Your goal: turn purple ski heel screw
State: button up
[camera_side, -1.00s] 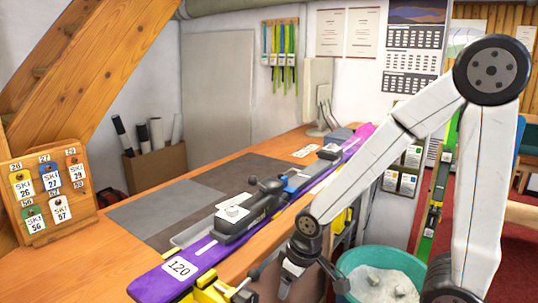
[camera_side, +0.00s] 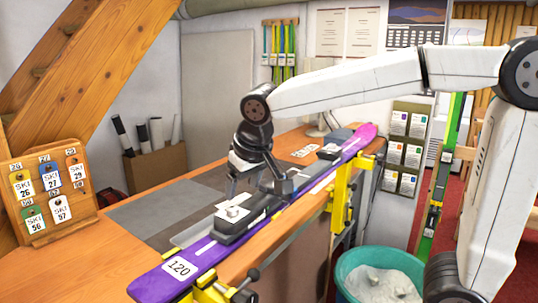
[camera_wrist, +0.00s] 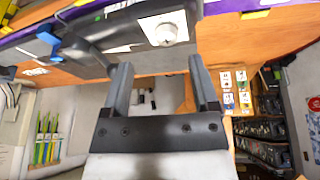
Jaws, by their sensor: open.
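The purple ski (camera_side: 215,251), with a white 120 label, lies along the bench's front edge and carries a dark grey binding (camera_side: 240,222). A pale block with a small round top (camera_side: 233,211) sits on the binding; I cannot tell if this is the heel screw. In the wrist view, a round silver part on a white plate (camera_wrist: 165,32) shows on the binding (camera_wrist: 100,35). My gripper (camera_side: 252,190) is above the binding, partly hiding its middle. In the wrist view, my gripper's fingers (camera_wrist: 160,65) are apart, with nothing held and the round part beyond their tips.
Yellow clamps (camera_side: 341,195) stand at the bench's front edge; another (camera_side: 210,290) is under the ski's near end. A dark mat (camera_side: 165,215) covers the bench behind the ski. A ticket board (camera_side: 48,190) stands left. A teal bin (camera_side: 380,275) is below right.

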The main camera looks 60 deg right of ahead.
aim_at(232, 207)
jog(key=shift+w+a+r+m, duration=0.1)
jog(key=shift+a+r+m, duration=0.1)
jog(key=shift+r, duration=0.3)
jog(key=shift+w+a+r+m, duration=0.1)
jog(key=shift+r+m, duration=0.1)
jog(key=shift+r, duration=0.25)
jog(key=shift+f, duration=0.1)
jog(key=shift+x, duration=3.85)
grip_shut()
